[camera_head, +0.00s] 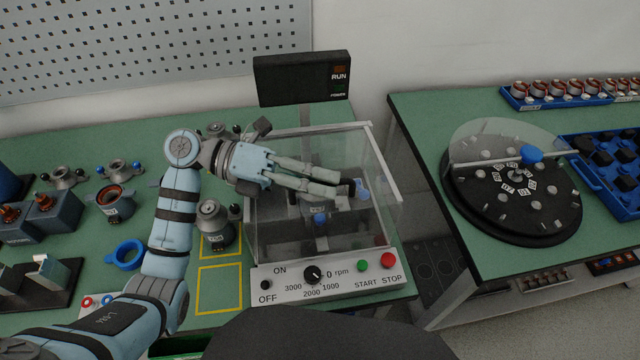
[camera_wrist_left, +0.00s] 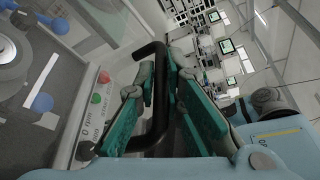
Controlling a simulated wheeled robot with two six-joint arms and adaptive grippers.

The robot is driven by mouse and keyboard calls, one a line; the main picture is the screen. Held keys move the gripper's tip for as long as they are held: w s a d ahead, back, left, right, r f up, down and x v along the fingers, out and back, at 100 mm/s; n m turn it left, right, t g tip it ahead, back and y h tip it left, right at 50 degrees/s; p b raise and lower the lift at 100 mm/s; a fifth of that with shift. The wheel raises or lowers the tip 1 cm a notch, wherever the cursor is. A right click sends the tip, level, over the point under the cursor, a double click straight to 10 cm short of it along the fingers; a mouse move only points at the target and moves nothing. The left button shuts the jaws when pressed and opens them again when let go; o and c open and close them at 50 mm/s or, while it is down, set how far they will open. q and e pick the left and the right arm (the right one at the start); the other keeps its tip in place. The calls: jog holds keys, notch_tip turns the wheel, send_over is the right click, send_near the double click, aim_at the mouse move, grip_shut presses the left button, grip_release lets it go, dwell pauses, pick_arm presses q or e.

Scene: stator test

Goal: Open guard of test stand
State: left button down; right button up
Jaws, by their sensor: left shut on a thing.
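The test stand (camera_head: 330,285) stands in the middle of the head view, with a knob and buttons on its front panel. Its clear guard (camera_head: 345,150) spans the space above the stand; how far it is raised is hard to tell. My left gripper (camera_head: 350,190) reaches over the stand from the left. In the left wrist view, my left gripper (camera_wrist_left: 155,110) is shut on the black guard handle (camera_wrist_left: 157,75), a bent bar between its fingers. The red and green buttons (camera_wrist_left: 99,84) show to the left of the handle. My right gripper is not in view.
A dark display (camera_head: 302,78) stands behind the guard. Stator parts and a blue ring (camera_head: 125,255) lie on the green table at left. A round black turntable (camera_head: 512,190) and a blue tray (camera_head: 605,165) occupy the right table, with a gap between the tables.

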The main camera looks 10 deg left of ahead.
pick_arm(q)
jog(key=w+a+r+n+g+h+p, duration=0.1)
jog(key=w+r+n+p, duration=0.3)
jog(key=r, duration=0.4)
jog(key=shift+w+a+r+n+h+p, duration=0.25)
jog(key=shift+w+r+n+h+p, duration=0.05)
jog(key=shift+w+n+h, duration=0.2)
jog(key=c, duration=2)
grip_release()
jog(key=shift+o, duration=0.2)
jog(key=shift+d, duration=0.15)
jog(key=a, duration=1.2)
jog(key=shift+w, duration=0.35)
